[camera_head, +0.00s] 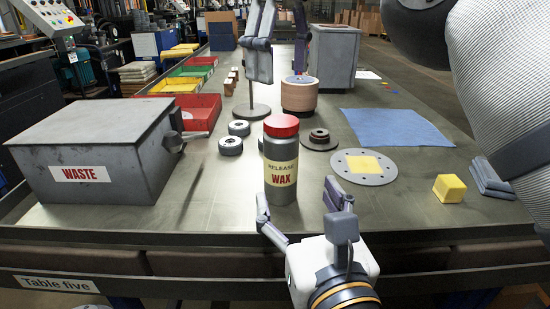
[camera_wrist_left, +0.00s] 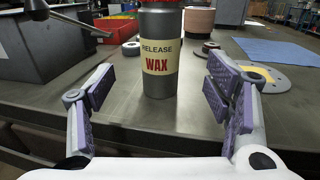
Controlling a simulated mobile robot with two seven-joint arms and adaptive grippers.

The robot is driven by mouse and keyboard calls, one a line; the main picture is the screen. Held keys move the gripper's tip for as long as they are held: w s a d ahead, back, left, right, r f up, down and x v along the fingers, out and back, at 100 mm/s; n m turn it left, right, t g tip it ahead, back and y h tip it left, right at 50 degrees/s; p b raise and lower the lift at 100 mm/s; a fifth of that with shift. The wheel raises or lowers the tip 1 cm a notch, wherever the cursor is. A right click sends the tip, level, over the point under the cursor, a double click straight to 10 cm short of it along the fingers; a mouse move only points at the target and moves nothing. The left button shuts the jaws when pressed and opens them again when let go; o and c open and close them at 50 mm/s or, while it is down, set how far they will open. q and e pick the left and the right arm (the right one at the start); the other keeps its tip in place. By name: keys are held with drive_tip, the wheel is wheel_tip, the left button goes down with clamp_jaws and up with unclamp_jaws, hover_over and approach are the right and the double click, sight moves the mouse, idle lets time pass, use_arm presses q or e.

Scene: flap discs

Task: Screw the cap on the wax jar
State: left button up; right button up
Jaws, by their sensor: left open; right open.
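The wax jar (camera_head: 281,172) is a grey cylinder with a cream label, upright near the front of the table. Its red cap (camera_head: 281,126) sits on top; I cannot tell whether it is screwed tight. The jar also shows in the left wrist view (camera_wrist_left: 160,88), between the finger pads and beyond them, with the cap cut off by the top edge. My left gripper (camera_head: 302,205) is open and empty, in front of the jar and apart from it. My right gripper (camera_head: 279,62) is open at the top, above and behind the jar, holding nothing visible.
A grey waste bin (camera_head: 100,135) stands at left. Small rings (camera_head: 231,146) lie behind the jar. A flanged disc (camera_head: 364,180), yellow block (camera_head: 449,188) and blue cloth (camera_head: 395,127) lie right. A copper-coloured cylinder (camera_head: 299,95) and round-based post (camera_head: 252,111) stand behind.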

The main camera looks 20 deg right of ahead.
sight(280, 158)
use_arm(q)
drive_tip(key=shift+s+r, duration=0.1)
drive_tip(key=shift+s, duration=0.3)
use_arm(e)
drive_tip(key=shift+s+r, duration=0.1)
drive_tip(key=shift+s, duration=0.35)
use_arm(q)
drive_tip(key=shift+w+d, duration=0.25)
drive_tip(key=shift+w, duration=0.65)
drive_tip(key=shift+w+d, duration=0.25)
drive_tip(key=shift+w, duration=0.65)
use_arm(e)
drive_tip(key=shift+w, duration=0.1)
use_arm(q)
drive_tip(key=w, duration=0.8)
drive_tip(key=shift+w, duration=0.35)
clamp_jaws()
use_arm(e)
drive_tip(key=n, duration=0.4)
drive_tip(key=shift+n, duration=0.3)
